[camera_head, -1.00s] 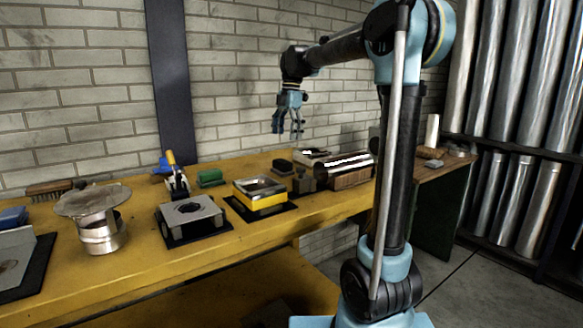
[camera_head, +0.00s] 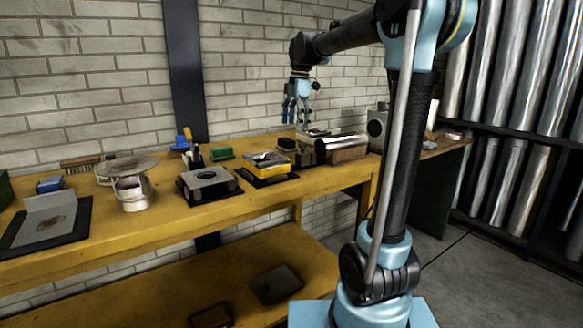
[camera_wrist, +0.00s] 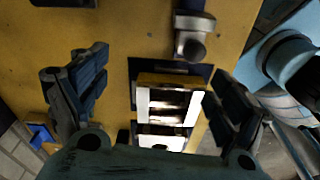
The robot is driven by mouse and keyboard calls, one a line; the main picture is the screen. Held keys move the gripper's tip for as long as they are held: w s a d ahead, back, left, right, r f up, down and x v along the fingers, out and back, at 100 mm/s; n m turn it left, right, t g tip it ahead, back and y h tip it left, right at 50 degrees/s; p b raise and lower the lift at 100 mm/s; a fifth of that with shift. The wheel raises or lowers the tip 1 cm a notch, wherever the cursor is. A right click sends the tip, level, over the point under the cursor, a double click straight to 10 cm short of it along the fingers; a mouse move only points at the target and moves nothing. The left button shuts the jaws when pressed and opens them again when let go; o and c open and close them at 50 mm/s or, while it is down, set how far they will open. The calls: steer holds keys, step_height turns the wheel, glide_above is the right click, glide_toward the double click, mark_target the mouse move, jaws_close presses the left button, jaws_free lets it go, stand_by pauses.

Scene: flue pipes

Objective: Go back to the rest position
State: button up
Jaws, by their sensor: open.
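My gripper (camera_head: 300,112) hangs from my bent arm above the back part of the yellow workbench (camera_head: 150,233), with its fingers pointing down. In the wrist view my gripper (camera_wrist: 155,95) shows its two dark fingers spread wide apart, with nothing between them in its grasp. Below it in the wrist view is a yellow block with a shiny metal top (camera_wrist: 170,105) on a dark mat. This looks like the yellow and metal block (camera_head: 268,165) in the head view.
A metal cowl (camera_head: 132,190), a grey plate with a round hole (camera_head: 209,183), a green block (camera_head: 222,153) and a brush (camera_head: 80,162) are on the bench. A metal cylinder (camera_head: 340,143) lies on a wooden block at right. Tall pipes (camera_head: 510,70) stand in a rack.

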steer(key=s+d+f+m+t, duration=0.1)
steer(key=s+d+f+m, duration=0.5)
steer(key=s+f, duration=0.3)
steer(key=s+d+f+m+t, duration=0.1)
steer(key=s+d+f+m, duration=0.5)
steer(key=s+f+m, duration=0.3)
steer(key=s+d+f+m+h, duration=0.1)
steer(key=s+d+f+m, duration=0.5)
steer(key=s+f, duration=0.3)
steer(key=s+m, duration=0.1)
steer(key=s, duration=0.2)
steer(key=shift+s+f+m+t, duration=0.2)
steer(key=shift+f+m+t, duration=0.05)
steer(key=shift+m+t, duration=0.15)
